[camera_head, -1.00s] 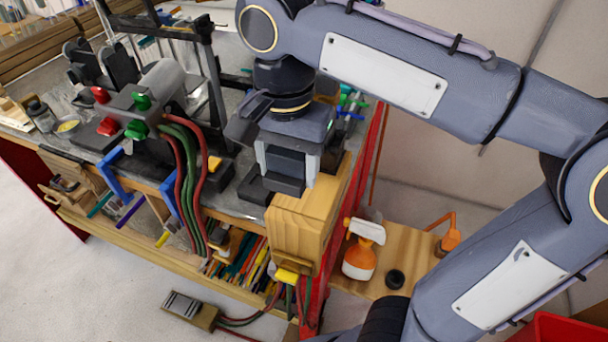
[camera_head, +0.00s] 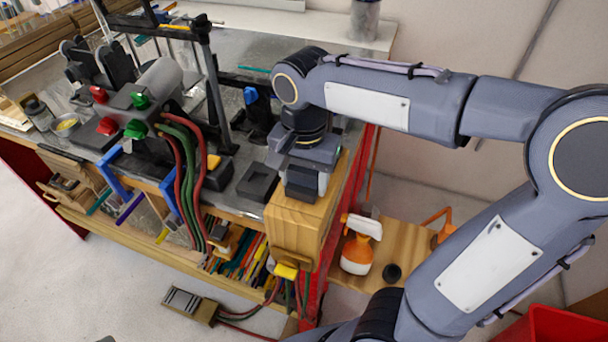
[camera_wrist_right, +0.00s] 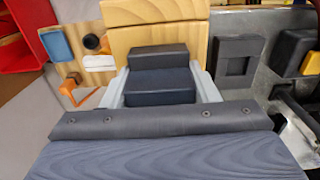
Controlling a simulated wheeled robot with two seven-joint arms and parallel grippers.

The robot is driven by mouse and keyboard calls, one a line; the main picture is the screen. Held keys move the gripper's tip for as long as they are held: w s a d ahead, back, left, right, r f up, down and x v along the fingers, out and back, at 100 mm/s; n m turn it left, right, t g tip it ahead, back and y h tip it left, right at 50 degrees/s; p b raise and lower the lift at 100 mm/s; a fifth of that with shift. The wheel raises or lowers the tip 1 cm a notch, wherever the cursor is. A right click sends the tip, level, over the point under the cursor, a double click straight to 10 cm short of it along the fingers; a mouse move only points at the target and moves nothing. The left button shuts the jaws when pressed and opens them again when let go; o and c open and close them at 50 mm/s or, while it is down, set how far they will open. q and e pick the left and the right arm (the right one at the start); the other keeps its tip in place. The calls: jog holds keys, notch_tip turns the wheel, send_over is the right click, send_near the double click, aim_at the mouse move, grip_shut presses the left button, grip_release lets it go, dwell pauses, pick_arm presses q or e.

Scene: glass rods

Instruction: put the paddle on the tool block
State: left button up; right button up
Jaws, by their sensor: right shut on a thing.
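The tool block is the pale wooden block (camera_head: 292,226) at the bench's right front corner; its wood also shows in the right wrist view (camera_wrist_right: 122,40). My right gripper (camera_head: 303,183) is over the block's top. It is shut on the dark, stepped paddle (camera_head: 300,188), which shows between the pale fingers in the right wrist view (camera_wrist_right: 158,84). The paddle overlaps the wood in both views; I cannot tell whether it touches the block. Its underside is hidden. My left gripper is in neither view.
A dark square holder (camera_head: 257,183) sits on the bench just left of the block. The torch (camera_head: 160,80) with red and green hoses stands farther left. A spray bottle (camera_head: 359,250) stands on a lower wooden shelf to the right. A red bin (camera_head: 555,328) is at lower right.

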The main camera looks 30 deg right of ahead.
jog(key=shift+f, duration=0.2)
jog(key=o, duration=1.1)
jog(key=shift+r, duration=0.1)
